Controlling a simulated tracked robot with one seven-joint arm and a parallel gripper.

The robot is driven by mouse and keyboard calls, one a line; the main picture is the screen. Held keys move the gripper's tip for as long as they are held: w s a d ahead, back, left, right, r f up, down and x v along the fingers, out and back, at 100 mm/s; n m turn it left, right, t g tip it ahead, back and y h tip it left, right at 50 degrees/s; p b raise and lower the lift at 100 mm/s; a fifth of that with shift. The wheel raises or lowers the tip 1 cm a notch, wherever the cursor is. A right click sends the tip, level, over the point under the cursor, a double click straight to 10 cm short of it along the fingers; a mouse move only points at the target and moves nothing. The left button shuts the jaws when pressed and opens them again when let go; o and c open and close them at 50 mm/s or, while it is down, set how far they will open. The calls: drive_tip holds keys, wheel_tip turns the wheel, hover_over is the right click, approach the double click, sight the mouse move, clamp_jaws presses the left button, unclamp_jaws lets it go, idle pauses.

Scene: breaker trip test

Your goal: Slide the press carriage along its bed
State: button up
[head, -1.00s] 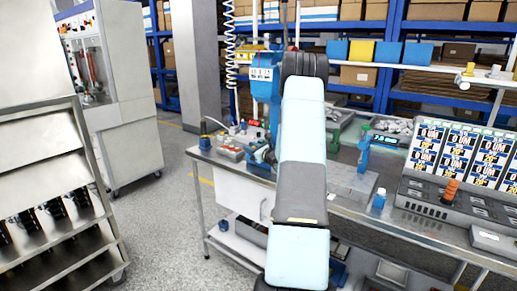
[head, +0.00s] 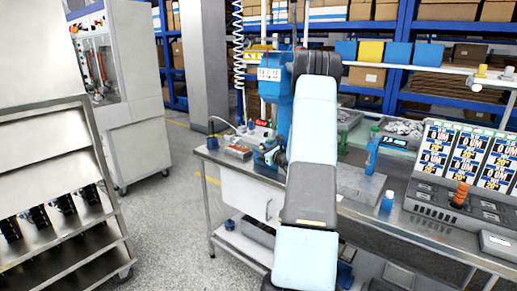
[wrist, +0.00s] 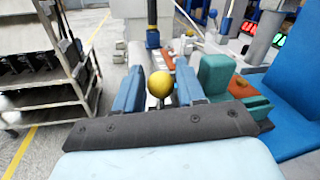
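A blue press (head: 275,88) with a small white display stands on the left part of the metal bench. My arm covers much of the space beside it, so I cannot make out its carriage and bed clearly. In the wrist view, my gripper (wrist: 158,80) has its two blue fingers spread apart. A round yellow knob (wrist: 160,84) on a metal stem shows between the fingers, with a visible gap on each side. I cannot tell whether this knob belongs to the carriage. A black upright part (wrist: 152,32) stands beyond it.
A green block (wrist: 215,74) is close to the right finger. The bench (head: 232,168) holds a blue bottle (head: 387,203) and a console with an orange lever (head: 460,193). A metal rack (head: 112,215) stands on the left, with open floor (head: 178,205) between it and the bench.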

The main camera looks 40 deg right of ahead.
drive_tip(key=s+d, duration=0.1)
drive_tip(key=s, duration=1)
